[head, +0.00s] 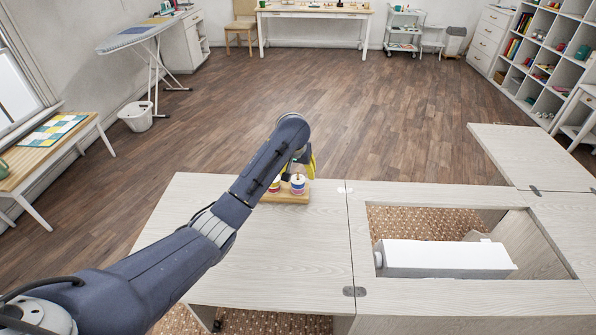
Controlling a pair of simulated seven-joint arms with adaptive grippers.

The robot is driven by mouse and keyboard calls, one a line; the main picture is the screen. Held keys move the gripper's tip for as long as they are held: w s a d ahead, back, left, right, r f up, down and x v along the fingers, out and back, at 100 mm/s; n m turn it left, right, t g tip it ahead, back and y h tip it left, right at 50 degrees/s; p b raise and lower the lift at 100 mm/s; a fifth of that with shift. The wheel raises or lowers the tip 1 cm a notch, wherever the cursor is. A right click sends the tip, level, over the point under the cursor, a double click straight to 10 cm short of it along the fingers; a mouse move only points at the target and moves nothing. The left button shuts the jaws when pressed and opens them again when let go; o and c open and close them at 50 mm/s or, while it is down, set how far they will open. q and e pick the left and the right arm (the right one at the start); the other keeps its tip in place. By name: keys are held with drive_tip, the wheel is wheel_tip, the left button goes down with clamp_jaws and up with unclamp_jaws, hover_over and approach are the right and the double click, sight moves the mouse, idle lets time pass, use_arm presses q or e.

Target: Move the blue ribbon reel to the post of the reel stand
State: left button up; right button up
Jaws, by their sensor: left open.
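The reel stand (290,198) is a small wooden base on the left part of the cabinet top, near its far edge. Two small reels show on it. My right gripper is out of view.
The pale wooden cabinet top (270,250) is otherwise clear around the stand. To the right is a rectangular opening with a white box-like part (445,259) in it. A side leaf (530,157) extends at the far right. Other furniture stands far off.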

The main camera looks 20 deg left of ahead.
use_arm(q)
drive_tip(key=shift+r, duration=0.1)
drive_tip(key=v, duration=1.1)
drive_tip(key=shift+s+r, duration=0.15)
drive_tip(key=shift+r, duration=0.15)
drive_tip(key=shift+r, duration=0.1)
idle(0.3)
